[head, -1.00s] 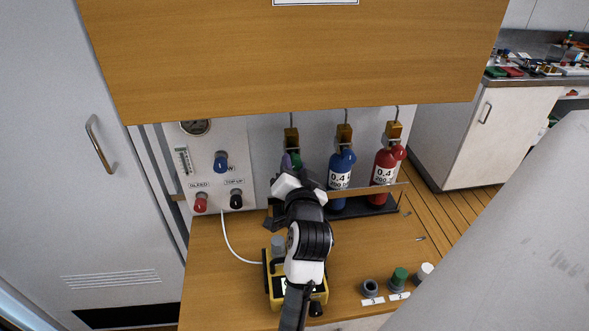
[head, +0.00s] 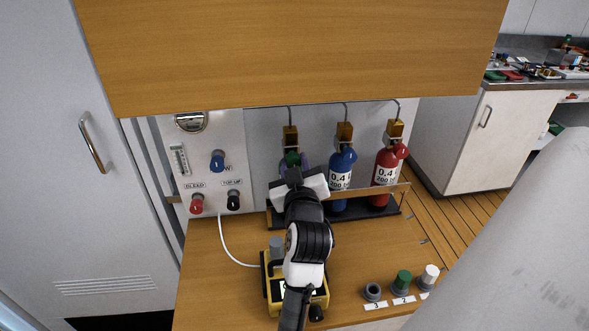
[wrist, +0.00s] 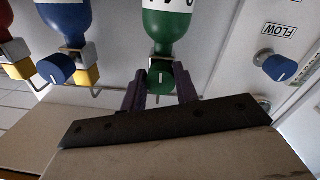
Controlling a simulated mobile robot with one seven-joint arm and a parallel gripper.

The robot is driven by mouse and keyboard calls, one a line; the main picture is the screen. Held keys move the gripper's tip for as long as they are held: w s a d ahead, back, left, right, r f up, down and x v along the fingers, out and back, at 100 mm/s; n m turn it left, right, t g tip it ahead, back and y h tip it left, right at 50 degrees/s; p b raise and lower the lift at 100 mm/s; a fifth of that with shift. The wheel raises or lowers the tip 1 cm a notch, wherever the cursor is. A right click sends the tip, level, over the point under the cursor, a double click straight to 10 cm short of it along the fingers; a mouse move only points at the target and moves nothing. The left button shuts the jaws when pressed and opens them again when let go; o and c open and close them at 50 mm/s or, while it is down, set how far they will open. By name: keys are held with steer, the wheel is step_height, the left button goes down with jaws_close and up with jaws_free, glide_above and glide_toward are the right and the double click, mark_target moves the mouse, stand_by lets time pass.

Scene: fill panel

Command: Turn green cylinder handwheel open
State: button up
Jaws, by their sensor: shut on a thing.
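The green cylinder (wrist: 168,22) hangs upside down in the wrist view, with its green handwheel (wrist: 160,80) below its neck. In the head view the handwheel (head: 292,158) shows under a brass valve block (head: 290,138), and my wrist hides most of the cylinder. My gripper (wrist: 160,88) has its two purple fingers on either side of the handwheel and is shut on it. In the head view my gripper (head: 292,166) is partly hidden by its own body.
A blue cylinder (head: 341,166) and a red cylinder (head: 384,168) stand to the right in the rack (head: 362,208). A panel with blue, red and black knobs (head: 217,160) is at left. A yellow device (head: 271,290) and several small knobs (head: 402,281) sit on the bench.

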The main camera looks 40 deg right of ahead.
steer(key=n+b, duration=0.2)
steer(key=n, duration=0.4)
steer(key=shift+r, duration=0.15)
steer(key=shift+n, duration=0.4)
